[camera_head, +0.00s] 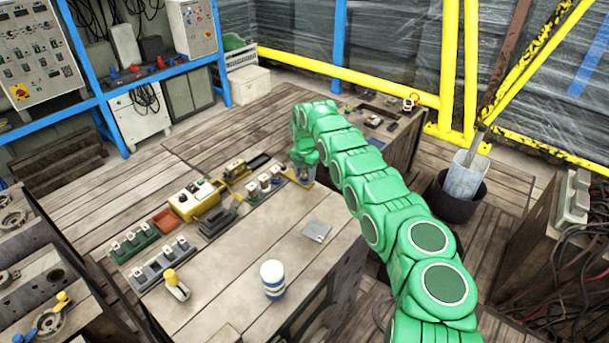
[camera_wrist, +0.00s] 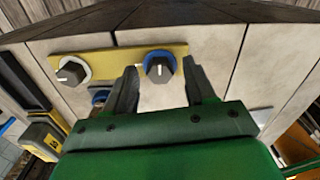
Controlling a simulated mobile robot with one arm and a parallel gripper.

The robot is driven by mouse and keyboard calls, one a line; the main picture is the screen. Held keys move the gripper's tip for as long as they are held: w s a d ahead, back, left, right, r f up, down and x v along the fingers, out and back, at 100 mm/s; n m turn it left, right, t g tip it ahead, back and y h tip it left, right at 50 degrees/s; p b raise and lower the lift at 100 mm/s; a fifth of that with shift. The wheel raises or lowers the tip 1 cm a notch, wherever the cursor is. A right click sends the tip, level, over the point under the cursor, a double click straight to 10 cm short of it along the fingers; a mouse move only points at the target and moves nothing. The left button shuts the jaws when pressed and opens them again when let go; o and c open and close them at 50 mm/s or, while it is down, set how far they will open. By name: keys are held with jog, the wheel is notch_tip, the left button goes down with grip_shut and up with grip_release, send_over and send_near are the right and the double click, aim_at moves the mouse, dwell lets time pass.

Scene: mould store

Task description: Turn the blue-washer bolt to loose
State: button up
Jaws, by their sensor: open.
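The blue-washer bolt (camera_wrist: 160,68) has a dark grey head with a white mark and a blue ring under it. It sits at the right end of a yellow plate (camera_wrist: 118,55) in the wrist view. A second bolt with a white washer (camera_wrist: 72,70) sits at the plate's left end. My gripper (camera_wrist: 160,75) is open, with one fingertip on each side of the blue-washer bolt; I cannot tell whether they touch it. In the head view my gripper (camera_head: 304,172) is low over the far right corner of the bench, hiding the bolt.
The wooden bench (camera_head: 265,240) carries a yellow control box (camera_head: 196,200), a green switch block (camera_head: 134,242), a white-and-blue canister (camera_head: 272,280) and a grey plate (camera_head: 317,232). The bench's front middle is mostly clear. A dark bin (camera_head: 458,195) stands on the right.

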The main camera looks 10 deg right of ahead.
aim_at(305, 176)
notch_tip(305, 176, up, 7)
jog(key=shift+r, duration=0.2)
dwell(0.6)
